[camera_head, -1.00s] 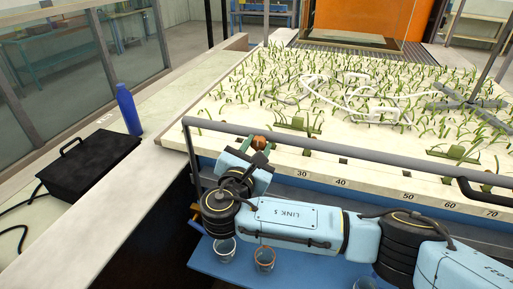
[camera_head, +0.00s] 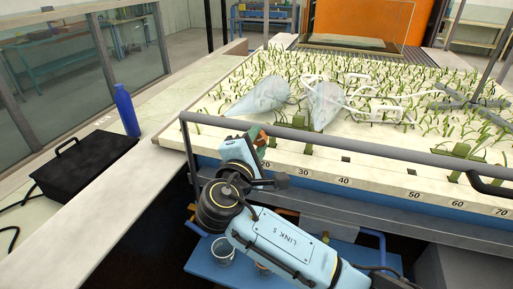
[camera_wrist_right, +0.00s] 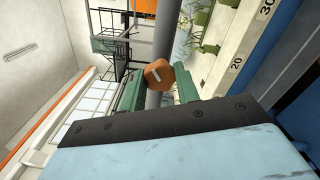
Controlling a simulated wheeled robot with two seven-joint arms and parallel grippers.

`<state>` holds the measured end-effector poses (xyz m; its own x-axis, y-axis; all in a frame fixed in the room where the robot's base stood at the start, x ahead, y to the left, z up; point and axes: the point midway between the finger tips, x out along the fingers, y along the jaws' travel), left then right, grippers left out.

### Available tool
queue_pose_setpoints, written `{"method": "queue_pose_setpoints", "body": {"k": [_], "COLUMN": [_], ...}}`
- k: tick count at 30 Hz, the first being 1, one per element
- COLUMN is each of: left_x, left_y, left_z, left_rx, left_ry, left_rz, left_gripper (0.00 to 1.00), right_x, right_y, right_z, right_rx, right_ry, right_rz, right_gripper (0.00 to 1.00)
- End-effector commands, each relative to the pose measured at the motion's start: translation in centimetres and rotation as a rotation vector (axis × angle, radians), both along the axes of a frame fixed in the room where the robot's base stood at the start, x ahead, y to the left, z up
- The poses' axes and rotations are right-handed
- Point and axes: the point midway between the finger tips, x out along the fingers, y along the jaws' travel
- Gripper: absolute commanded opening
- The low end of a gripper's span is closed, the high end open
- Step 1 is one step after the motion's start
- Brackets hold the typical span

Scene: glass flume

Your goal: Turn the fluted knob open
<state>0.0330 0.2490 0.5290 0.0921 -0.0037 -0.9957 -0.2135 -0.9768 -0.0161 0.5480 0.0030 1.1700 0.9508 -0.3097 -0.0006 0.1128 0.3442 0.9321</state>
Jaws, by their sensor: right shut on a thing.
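The fluted knob (camera_wrist_right: 158,74) is orange-brown with a pale mark on its face. In the right wrist view it sits between the green fingers, in front of a grey bar (camera_wrist_right: 168,35). In the head view only a small brown part of the knob (camera_head: 263,139) shows by the rail, the rest hidden by my gripper. My right gripper (camera_head: 257,136) is shut on the knob, and its fingers also show in the wrist view (camera_wrist_right: 159,88). The right arm reaches up from the lower right, with its wrist tilted. My left gripper is not in view.
A grey rail (camera_head: 350,147) runs along the front of the planted bed (camera_head: 400,179). Two translucent cones (camera_head: 258,96) (camera_head: 324,104) lie among the plants. A black case (camera_head: 82,165) and blue bottle (camera_head: 127,111) stand at left. A glass (camera_head: 222,251) stands on the blue shelf below.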

Motion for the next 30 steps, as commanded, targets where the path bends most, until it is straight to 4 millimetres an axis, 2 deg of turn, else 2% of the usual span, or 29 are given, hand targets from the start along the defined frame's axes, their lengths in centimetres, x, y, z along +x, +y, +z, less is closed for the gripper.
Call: {"method": "queue_pose_setpoints", "body": {"k": [1,15,30], "left_x": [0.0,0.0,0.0], "left_y": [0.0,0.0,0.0], "left_z": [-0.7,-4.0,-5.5], "left_rx": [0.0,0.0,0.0], "left_ry": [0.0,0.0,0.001], "left_rz": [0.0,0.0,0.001], "left_gripper": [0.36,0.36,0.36], "right_x": [-0.1,-0.1,0.0], "right_y": [0.1,0.1,0.0], "right_z": [-0.4,-0.3,0.0], "right_rx": [0.048,0.43,0.609], "right_ry": [-0.011,-0.139,-0.199], "right_rz": [0.0,0.0,0.0], "right_gripper": [0.09,0.09,0.09]}}
